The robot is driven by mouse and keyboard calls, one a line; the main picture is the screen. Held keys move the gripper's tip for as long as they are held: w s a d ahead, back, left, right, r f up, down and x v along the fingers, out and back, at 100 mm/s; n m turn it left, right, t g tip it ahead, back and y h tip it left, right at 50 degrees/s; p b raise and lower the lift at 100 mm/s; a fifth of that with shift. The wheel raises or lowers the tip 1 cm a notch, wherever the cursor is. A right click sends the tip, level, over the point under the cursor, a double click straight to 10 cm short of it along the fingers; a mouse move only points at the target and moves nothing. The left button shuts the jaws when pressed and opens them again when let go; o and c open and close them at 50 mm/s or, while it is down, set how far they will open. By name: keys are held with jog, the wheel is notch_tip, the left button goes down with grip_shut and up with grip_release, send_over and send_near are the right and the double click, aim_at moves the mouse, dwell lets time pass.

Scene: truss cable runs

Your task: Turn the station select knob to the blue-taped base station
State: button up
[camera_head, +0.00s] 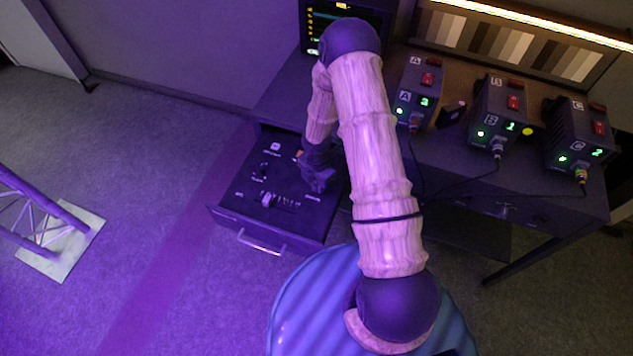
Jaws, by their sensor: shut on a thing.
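My gripper (318,178) is low over the right part of a dark control panel (225,207) in a pulled-out drawer. It is shut on what appears to be the station select knob, which the gripper and its wrist hide. The knob's pointer direction cannot be seen. Three base stations stand on the bench: A (415,90), B (496,108) and C (578,137). Each has a green number display, a red switch and a cable plug at its front. Under the purple light I cannot tell which one carries blue tape.
The panel also carries a lever-like control (267,199) and small labels. The drawer has a bright handle (262,243). A monitor (328,28) stands behind my arm. Black cables hang over the bench front. A truss foot plate (62,245) is on the floor at left.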

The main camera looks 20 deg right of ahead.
aim_at(316, 184)
jog(key=m+b, duration=0.1)
jog(key=m, duration=0.8)
jog(key=shift+m+b, duration=0.3)
jog(key=shift+b, duration=0.05)
jog(key=m+b, duration=0.1)
jog(key=m, duration=0.4)
jog(key=shift+m, duration=0.3)
jog(key=shift+w+m+b, duration=0.1)
jog(key=shift+m+b, duration=0.25)
jog(key=shift+m, duration=1.85)
jog(key=o, duration=1)
jog(key=shift+r, duration=0.15)
notch_tip(316, 184, up, 17)
